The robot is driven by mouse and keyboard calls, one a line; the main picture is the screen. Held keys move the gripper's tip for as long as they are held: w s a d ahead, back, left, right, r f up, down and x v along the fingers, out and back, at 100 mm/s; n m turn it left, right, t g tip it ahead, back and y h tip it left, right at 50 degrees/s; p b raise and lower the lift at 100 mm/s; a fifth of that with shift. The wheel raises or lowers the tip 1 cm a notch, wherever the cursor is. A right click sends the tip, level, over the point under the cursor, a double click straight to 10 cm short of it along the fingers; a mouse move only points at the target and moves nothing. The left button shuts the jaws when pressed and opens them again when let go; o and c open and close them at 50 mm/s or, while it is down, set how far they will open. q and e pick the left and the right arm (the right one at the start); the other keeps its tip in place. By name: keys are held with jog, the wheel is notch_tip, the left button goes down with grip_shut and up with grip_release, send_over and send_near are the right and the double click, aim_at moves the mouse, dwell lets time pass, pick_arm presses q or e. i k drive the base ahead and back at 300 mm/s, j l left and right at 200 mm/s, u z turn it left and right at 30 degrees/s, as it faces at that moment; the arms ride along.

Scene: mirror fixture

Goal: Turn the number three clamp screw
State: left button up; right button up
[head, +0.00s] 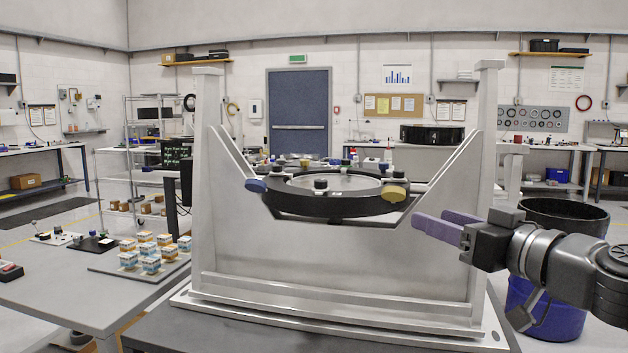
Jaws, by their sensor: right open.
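The mirror fixture is a grey metal frame (330,252) with two uprights. It carries a black ring mount (335,205) around a pale round mirror (345,182). Clamp screws with black knobs sit around the ring, one at the front (321,184). A blue knob (256,185) is at the ring's left and a tan-yellow knob (393,192) at its right. I cannot read any numbers, so I cannot tell which screw is number three. My right gripper (432,226), with purple fingers, is open and empty, right of and below the tan-yellow knob, apart from it. My left gripper is out of view.
A grey side table (105,290) at left holds a tray (150,272) of several small boxes. A dark monitor (177,157) stands by the left upright. A blue bin (550,315) and a black tub (563,215) are behind my right arm. The right upright (484,170) stands near my right gripper.

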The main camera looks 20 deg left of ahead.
aim_at(320, 186)
jog(key=i+j, duration=0.35)
jog(key=j, duration=0.15)
jog(key=i+j, duration=0.35)
jog(key=j, duration=0.2)
